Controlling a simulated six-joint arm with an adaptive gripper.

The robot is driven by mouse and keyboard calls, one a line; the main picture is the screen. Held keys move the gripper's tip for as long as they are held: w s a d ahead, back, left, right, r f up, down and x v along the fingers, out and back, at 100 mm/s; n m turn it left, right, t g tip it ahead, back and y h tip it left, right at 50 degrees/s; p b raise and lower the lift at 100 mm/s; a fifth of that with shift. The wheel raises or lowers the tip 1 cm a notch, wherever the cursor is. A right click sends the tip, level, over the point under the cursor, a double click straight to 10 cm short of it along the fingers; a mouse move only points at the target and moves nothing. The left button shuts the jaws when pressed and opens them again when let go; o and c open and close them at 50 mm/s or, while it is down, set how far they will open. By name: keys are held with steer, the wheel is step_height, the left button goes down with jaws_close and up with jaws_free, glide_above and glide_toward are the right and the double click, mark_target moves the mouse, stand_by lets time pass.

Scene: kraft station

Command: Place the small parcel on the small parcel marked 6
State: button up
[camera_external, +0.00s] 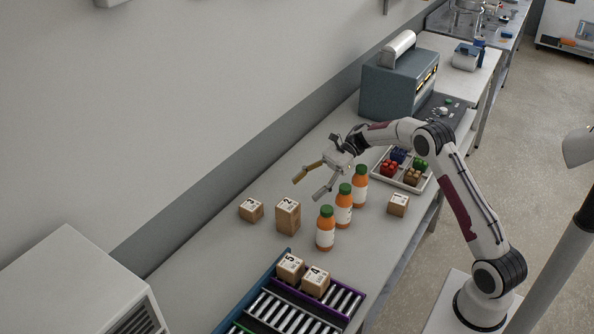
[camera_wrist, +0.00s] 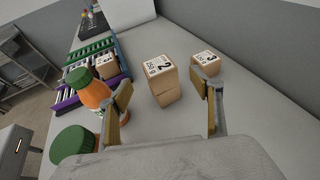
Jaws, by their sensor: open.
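A small cardboard parcel marked 2 (camera_external: 288,206) stands on the table and sits on top of another parcel (camera_wrist: 166,97), with a seam between them in the wrist view. The lower parcel's top label is hidden. A parcel marked 3 (camera_external: 250,210) lies just left of this stack; it also shows in the wrist view (camera_wrist: 206,62), partly behind a finger. A parcel marked 1 (camera_external: 398,205) lies at the right. Parcels marked 5 (camera_external: 290,267) and 4 (camera_external: 315,281) sit on the conveyor. No 6 is readable. My gripper (camera_external: 307,189) is open and empty above the stack.
Three orange bottles with green caps (camera_external: 344,205) stand in a row right of the stack, close to my gripper. A roller conveyor (camera_external: 343,298) lies in front. A tray (camera_external: 415,187) of coloured items and a blue-grey machine (camera_external: 390,88) are behind.

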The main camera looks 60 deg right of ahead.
steer(key=shift+v, duration=2.95)
steer(key=shift+r, duration=0.1)
